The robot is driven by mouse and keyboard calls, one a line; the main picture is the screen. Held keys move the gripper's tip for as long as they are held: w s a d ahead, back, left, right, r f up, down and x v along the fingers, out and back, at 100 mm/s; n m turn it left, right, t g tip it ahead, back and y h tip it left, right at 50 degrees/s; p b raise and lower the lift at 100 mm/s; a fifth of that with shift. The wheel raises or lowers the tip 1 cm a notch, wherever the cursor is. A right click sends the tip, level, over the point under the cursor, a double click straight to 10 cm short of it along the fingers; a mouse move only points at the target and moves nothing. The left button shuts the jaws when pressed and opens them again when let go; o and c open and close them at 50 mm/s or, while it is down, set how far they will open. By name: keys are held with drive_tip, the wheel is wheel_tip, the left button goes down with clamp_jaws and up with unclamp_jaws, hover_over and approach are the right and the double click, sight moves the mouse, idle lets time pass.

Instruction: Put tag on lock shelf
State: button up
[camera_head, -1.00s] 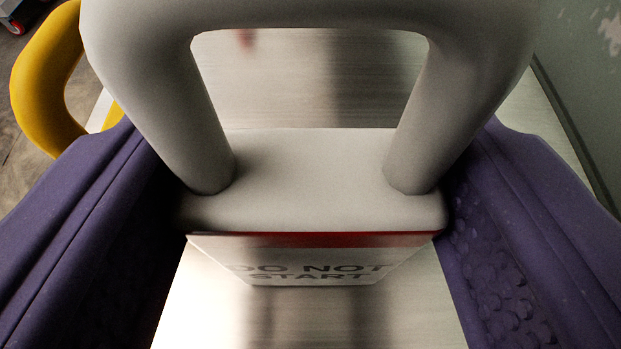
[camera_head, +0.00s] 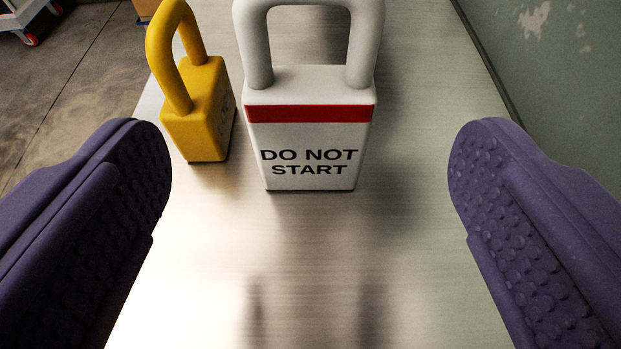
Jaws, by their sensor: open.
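The white tag (camera_head: 310,125) is shaped like a padlock, with a thick shackle, a red band and the words "DO NOT START". It stands upright on a shiny metal shelf (camera_head: 300,265). My gripper (camera_head: 310,160) has two purple padded fingers, spread wide and empty. The fingers are nearer the camera than the tag, one to each side, and do not touch it.
A yellow padlock (camera_head: 195,115) stands upright just left of the tag. A grey-green wall (camera_head: 560,80) runs along the shelf's right side. The shelf's left edge drops to a concrete floor (camera_head: 70,90), where a wheeled cart (camera_head: 25,20) shows. The shelf in front of the tag is clear.

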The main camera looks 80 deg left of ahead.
drive_tip(key=p+v, duration=0.1)
drive_tip(key=v, duration=0.3)
drive_tip(key=shift+d, duration=0.15)
